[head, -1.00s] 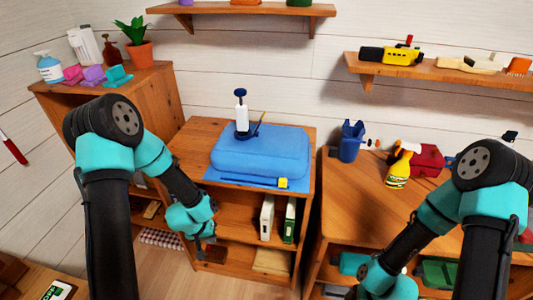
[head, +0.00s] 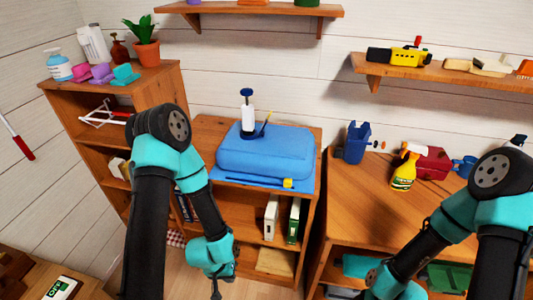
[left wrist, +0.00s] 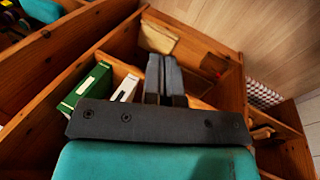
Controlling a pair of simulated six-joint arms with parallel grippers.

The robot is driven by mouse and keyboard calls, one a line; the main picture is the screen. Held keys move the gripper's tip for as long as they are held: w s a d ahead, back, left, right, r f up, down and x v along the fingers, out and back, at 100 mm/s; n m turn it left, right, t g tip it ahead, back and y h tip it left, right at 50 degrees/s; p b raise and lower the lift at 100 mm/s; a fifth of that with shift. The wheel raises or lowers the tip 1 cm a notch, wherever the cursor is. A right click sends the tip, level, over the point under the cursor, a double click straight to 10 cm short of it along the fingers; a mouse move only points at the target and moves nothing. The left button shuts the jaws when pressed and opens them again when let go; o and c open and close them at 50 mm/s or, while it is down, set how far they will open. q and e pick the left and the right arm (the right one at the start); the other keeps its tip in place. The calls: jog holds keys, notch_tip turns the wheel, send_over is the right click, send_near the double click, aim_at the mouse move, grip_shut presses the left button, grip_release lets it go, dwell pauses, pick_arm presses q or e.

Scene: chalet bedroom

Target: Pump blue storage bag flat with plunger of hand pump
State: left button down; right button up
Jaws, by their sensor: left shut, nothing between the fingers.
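The blue storage bag (head: 265,155) lies puffed up on top of the middle wooden shelf unit. A yellow piece (head: 288,183) sits at its front right edge. The hand pump (head: 248,117), with a white barrel and dark blue plunger handle (head: 246,93), stands upright at the bag's back left, its handle well above the barrel. My left gripper (head: 216,292) is low in front of the shelf unit, well below and apart from bag and pump. In the left wrist view its fingers (left wrist: 164,75) are together and empty. My right gripper is out of view.
The shelf unit holds white (head: 271,218) and green (head: 294,220) binders below the bag. A right-hand cabinet carries a blue container (head: 354,142) and a yellow spray bottle (head: 404,172). A tall left cabinet (head: 160,85) stands beside my left arm. Wall shelves hang above.

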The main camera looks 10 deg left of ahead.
pick_arm(q)
notch_tip(320, 180, down, 8)
jog(key=shift+f, duration=0.15)
dwell(1.4)
jog(key=shift+f, duration=0.2)
jog(key=shift+f, duration=1.25)
jog(key=shift+f, duration=1.05)
dwell(0.5)
jog(key=shift+r, duration=2.35)
notch_tip(320, 180, up, 8)
